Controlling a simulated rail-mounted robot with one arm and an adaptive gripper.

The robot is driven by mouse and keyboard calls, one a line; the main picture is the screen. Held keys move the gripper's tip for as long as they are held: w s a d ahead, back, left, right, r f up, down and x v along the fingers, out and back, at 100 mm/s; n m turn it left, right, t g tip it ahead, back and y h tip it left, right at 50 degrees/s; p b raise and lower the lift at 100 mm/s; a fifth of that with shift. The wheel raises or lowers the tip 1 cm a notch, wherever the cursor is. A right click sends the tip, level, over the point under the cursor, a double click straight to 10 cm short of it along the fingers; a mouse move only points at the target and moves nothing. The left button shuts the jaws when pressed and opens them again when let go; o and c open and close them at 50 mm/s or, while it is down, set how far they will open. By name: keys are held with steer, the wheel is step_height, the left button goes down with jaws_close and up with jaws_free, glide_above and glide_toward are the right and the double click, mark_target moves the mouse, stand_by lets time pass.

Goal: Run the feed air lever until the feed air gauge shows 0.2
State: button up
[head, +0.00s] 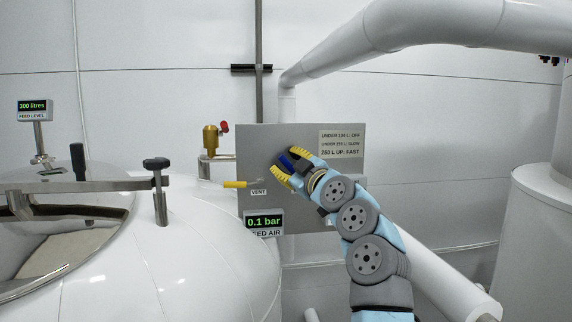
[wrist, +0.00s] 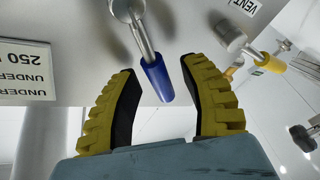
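The feed air gauge (head: 265,223) reads 0.1 bar, at the lower left of the grey panel in the head view; my arm does not cover its digits. A lever with a blue grip (head: 287,161) is on the panel, partly hidden by my gripper (head: 283,172). In the wrist view the blue grip (wrist: 157,79) hangs from a metal stem, between the fingertips of my gripper (wrist: 158,68). The yellow-padded fingers are open, with a visible gap on both sides of the grip. The label for this lever is hidden.
A yellow vent lever (head: 235,184) sits left of the blue one and shows in the wrist view (wrist: 270,62). A sign (head: 342,143) gives off, slow and fast by litres. The feed level display (head: 35,106) reads 300 litres. A tank (head: 215,250) stands below left.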

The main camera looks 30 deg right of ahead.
mark_target(289, 164)
steer(key=shift+s, duration=0.1)
steer(key=shift+s+d+f, duration=0.1)
steer(key=shift+s+f, duration=0.05)
steer(key=shift+s, duration=0.4)
steer(key=shift+s+f, duration=0.15)
steer(key=shift+s, duration=0.85)
steer(key=s+f, duration=0.1)
steer(key=s, duration=0.7)
steer(key=shift+s+d+f, duration=0.2)
steer(key=shift+s+d, duration=0.05)
stand_by(5.3)
